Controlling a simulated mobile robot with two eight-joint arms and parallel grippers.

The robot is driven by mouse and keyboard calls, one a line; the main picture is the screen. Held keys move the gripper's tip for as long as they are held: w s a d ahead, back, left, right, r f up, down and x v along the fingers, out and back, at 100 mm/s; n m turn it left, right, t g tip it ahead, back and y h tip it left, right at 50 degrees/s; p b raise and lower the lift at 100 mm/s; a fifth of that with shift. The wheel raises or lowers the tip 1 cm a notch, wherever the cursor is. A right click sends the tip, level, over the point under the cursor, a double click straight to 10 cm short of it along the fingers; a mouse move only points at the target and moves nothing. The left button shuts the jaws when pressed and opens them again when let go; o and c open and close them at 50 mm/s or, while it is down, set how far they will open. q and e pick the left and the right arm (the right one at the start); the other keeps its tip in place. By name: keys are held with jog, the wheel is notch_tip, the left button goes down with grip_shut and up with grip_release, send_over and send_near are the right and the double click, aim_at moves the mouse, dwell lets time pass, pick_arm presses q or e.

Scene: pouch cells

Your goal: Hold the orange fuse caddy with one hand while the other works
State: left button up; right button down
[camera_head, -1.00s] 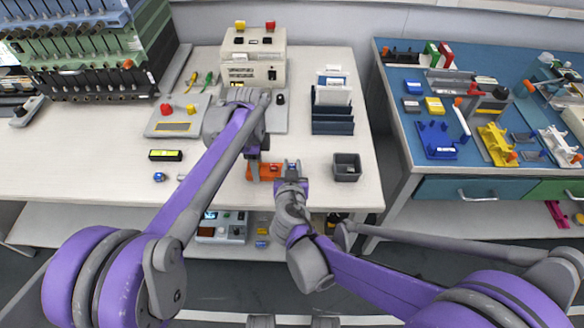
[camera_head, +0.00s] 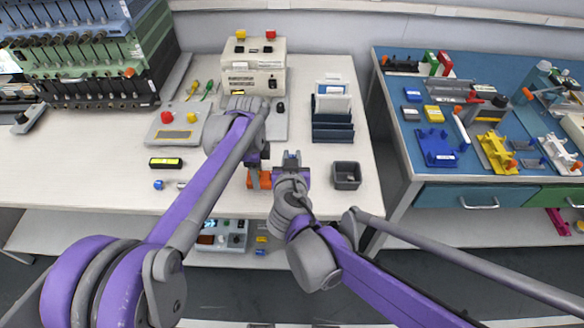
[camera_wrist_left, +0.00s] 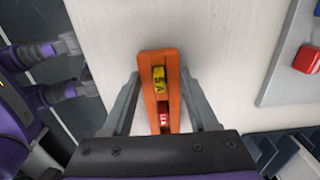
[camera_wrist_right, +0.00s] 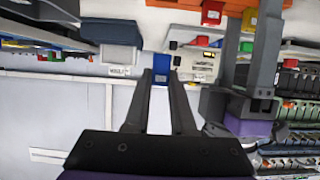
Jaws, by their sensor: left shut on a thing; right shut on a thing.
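The orange fuse caddy (camera_head: 265,181) is near the front edge of the white bench, partly hidden by my left arm. In the left wrist view the caddy (camera_wrist_left: 174,95) lies between the fingers of my left gripper (camera_wrist_left: 160,78), which is shut on it. A yellow fuse (camera_wrist_left: 158,75) and a red fuse (camera_wrist_left: 164,118) sit in it. My right gripper (camera_head: 291,160) is just right of the caddy, apart from it. In the right wrist view a blue fuse (camera_wrist_right: 161,64) is clamped between its fingertips.
A small dark bin (camera_head: 346,176) stands right of my right gripper. Behind are a dark rack (camera_head: 332,131) and a cream tester (camera_head: 254,80). A yellow-screened meter (camera_head: 165,162) lies at left. A blue bench (camera_head: 400,135) is across a gap.

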jog(key=shift+r, duration=1.4)
pick_arm(q)
jog(key=o, duration=1.5)
notch_tip(320, 180, up, 12)
jog(key=shift+r, duration=0.1)
jog(key=shift+s, duration=0.1)
